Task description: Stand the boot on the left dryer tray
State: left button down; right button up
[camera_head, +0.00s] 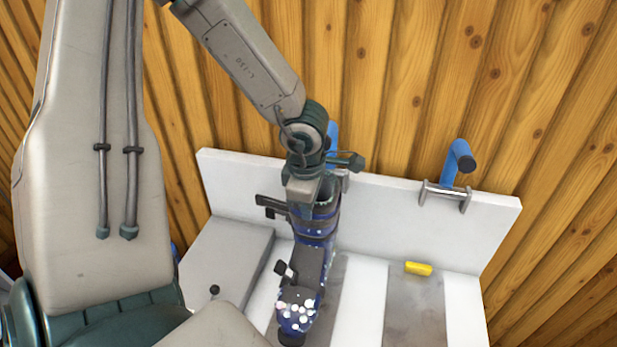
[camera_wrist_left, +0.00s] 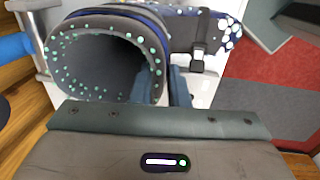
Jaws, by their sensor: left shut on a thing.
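The boot (camera_head: 312,262) is dark blue with pale dots, a dark shaft and black straps. It is roughly upright, its toe towards the front of the bench. My left gripper (camera_head: 312,192) is shut on the upper shaft from above. In the left wrist view the boot's round open cuff (camera_wrist_left: 105,62) shows beside a finger of my left gripper (camera_wrist_left: 180,88). The left dryer tray (camera_head: 336,296) is a grey strip partly hidden behind the boot. I cannot tell whether the sole touches it. My right gripper is not in view.
A second grey tray (camera_head: 413,308) lies to the right, with a yellow piece (camera_head: 418,268) at its back end. A white back panel (camera_head: 410,215) carries a blue bent pipe (camera_head: 458,158); another is mostly hidden behind my wrist. A grey block (camera_head: 225,262) stands at left.

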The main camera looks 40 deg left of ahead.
aim_at(308, 227)
pick_arm(q)
jog(key=shift+f+b, duration=0.8)
jog(key=shift+f, duration=0.75)
notch_tip(308, 227, down, 2)
jog(key=shift+b, duration=0.6)
jog(key=shift+w+f+b, duration=0.1)
jog(key=shift+f+b, duration=0.55)
jog(key=shift+b, duration=0.2)
jog(key=shift+f+b, duration=0.7)
jog(key=shift+b, duration=0.35)
jog(key=shift+f+b, duration=0.35)
jog(key=shift+b, duration=0.2)
